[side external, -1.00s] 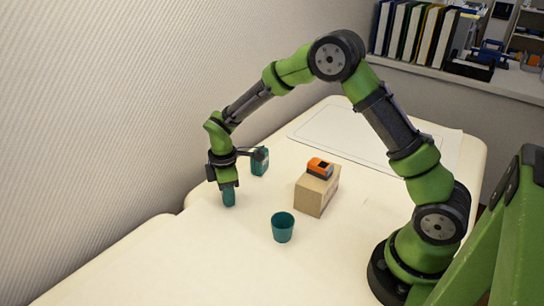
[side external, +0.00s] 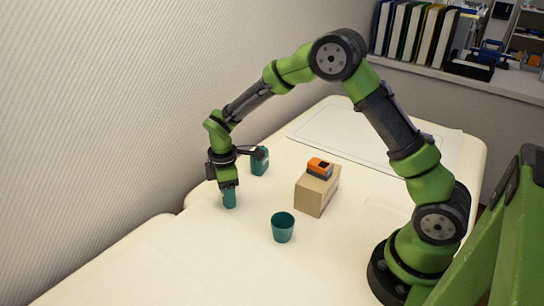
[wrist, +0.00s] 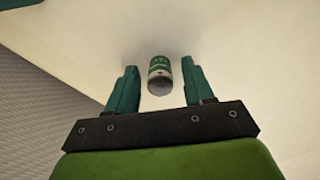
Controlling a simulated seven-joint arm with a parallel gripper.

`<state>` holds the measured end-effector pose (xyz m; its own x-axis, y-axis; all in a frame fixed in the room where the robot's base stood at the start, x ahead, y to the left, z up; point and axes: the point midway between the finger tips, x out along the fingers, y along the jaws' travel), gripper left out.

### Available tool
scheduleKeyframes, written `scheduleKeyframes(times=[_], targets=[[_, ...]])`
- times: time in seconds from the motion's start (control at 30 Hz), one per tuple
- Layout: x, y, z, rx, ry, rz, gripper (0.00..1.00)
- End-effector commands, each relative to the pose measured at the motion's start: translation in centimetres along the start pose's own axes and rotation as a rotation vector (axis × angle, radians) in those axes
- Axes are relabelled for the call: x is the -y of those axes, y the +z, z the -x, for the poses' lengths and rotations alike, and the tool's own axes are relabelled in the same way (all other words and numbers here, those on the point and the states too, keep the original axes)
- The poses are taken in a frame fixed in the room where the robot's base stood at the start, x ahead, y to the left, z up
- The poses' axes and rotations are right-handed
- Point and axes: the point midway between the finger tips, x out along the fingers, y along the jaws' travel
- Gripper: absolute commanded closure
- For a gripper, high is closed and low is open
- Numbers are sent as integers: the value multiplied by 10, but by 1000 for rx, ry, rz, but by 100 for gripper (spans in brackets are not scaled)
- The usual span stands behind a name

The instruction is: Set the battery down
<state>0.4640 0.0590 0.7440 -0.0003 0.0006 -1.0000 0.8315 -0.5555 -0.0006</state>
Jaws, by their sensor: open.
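There I cannot tell the battery apart from the teal fingers.
A teal cup (side external: 283,228) stands to the right and nearer the camera. A cardboard box (side external: 314,195) carries an orange and black object (side external: 320,168). A teal container (side external: 260,161) stands close behind my gripper. The pale table (side external: 150,265) is clear at the front left.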

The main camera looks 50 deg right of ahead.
Motion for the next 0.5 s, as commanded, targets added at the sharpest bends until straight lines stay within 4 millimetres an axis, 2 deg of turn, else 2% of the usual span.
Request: scheduleKeyframes(times=[0.3, 0.5], targets=[[-1, -1, 67, -5, 5, 0, 48], [-1, 0, 100, -3, 4, 0, 48]])
